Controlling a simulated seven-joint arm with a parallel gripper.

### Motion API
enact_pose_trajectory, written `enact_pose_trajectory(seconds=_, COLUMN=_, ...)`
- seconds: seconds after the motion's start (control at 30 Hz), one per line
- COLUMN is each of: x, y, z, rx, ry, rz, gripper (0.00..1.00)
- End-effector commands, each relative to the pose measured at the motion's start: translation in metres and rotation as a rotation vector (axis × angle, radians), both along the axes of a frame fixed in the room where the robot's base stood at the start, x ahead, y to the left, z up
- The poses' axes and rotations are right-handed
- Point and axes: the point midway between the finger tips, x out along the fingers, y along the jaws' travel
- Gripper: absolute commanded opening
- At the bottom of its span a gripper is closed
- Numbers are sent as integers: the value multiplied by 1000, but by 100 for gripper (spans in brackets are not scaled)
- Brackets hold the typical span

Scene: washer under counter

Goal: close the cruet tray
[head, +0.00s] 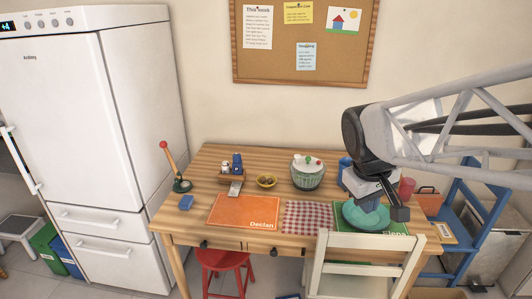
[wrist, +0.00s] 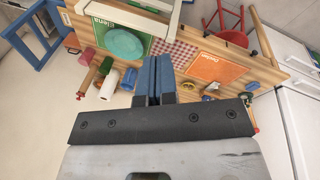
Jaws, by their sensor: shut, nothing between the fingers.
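The cruet tray (head: 222,179) is a small wooden holder standing on the left back part of the table, left of the yellow bowl. It carries a small pale cruet and a blue one (head: 237,162). A light grey flat piece (head: 235,187) sticks out at its front, towards the orange placemat. I cannot make the tray out clearly in the wrist view. My gripper (head: 369,205) is above the right side of the table, over the teal plate and well apart from the tray. Its blue fingers (wrist: 153,67) are shut together and empty.
The teal plate (head: 362,218) lies on a green mat below my gripper. The orange placemat (head: 244,211) is bare. A white chair (head: 365,243) stands at the front.

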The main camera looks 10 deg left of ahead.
Motion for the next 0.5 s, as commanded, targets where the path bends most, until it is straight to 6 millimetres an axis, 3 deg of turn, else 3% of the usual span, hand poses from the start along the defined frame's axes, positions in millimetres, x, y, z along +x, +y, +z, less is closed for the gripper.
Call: enact_pose_trajectory(seconds=0.5, x=118, y=63, z=-9, rx=-174, ry=75, rz=356, gripper=0)
